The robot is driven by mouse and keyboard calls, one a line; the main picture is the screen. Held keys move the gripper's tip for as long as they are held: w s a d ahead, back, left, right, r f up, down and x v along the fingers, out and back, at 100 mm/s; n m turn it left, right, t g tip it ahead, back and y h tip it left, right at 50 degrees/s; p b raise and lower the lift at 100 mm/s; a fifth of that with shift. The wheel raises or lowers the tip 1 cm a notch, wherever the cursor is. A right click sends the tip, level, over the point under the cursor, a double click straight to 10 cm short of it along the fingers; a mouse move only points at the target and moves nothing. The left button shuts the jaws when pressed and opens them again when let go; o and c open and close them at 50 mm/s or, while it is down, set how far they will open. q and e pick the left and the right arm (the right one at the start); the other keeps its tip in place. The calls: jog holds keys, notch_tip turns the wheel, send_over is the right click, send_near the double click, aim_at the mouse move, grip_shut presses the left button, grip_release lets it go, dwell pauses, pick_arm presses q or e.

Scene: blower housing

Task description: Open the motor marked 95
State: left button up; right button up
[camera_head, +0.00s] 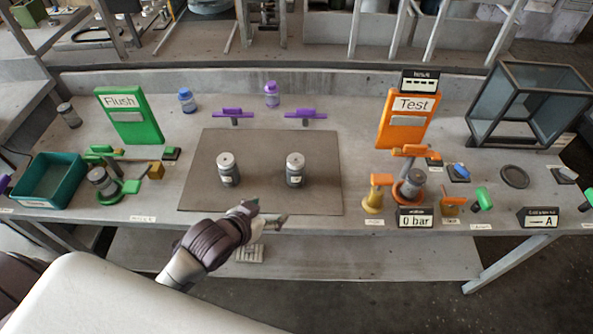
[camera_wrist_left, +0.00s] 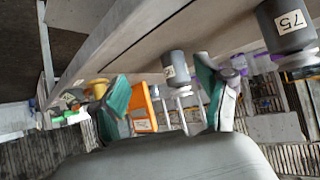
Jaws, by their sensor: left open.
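Two grey motors stand upright on the dark mat (camera_head: 260,200), a left one (camera_head: 228,170) and a right one (camera_head: 295,170). In the left wrist view, which is turned upside down, the motor at the right edge (camera_wrist_left: 287,28) has a label that reads like 75. The other motor (camera_wrist_left: 177,69) shows between my fingers; its label is too small to read surely. My left gripper (camera_head: 268,213) is open and empty at the front edge of the mat, apart from both motors. Its teal-tipped fingers are spread in the left wrist view (camera_wrist_left: 163,95). My right gripper is out of view.
Two purple-handled pieces (camera_head: 233,112) (camera_head: 305,114) stand behind the mat. A green Flush board (camera_head: 130,115), a green bin (camera_head: 50,178) and another motor (camera_head: 102,180) are left.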

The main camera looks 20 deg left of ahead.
aim_at(290, 171)
pick_arm(q)
jog(key=w+t, duration=0.1)
jog(key=w, duration=0.1)
jog(key=w+r+h, duration=0.1)
jog(key=w, duration=0.1)
jog(key=w+r+t, duration=0.1)
jog(key=w, duration=0.1)
jog(key=shift+w+a+r+m+t+h, duration=0.25)
jog(key=shift+w+a+m+t+h, duration=0.05)
jog(key=shift+a+h, duration=0.1)
jog(key=x, duration=0.7)
jog(key=shift+w+p, duration=0.15)
jog(key=shift+p, duration=0.15)
jog(key=shift+x, duration=0.85)
jog(key=x, duration=0.4)
jog(key=shift+f+p, duration=0.35)
jog(key=shift+f, duration=0.05)
jog(key=shift+r, duration=0.1)
grip_shut()
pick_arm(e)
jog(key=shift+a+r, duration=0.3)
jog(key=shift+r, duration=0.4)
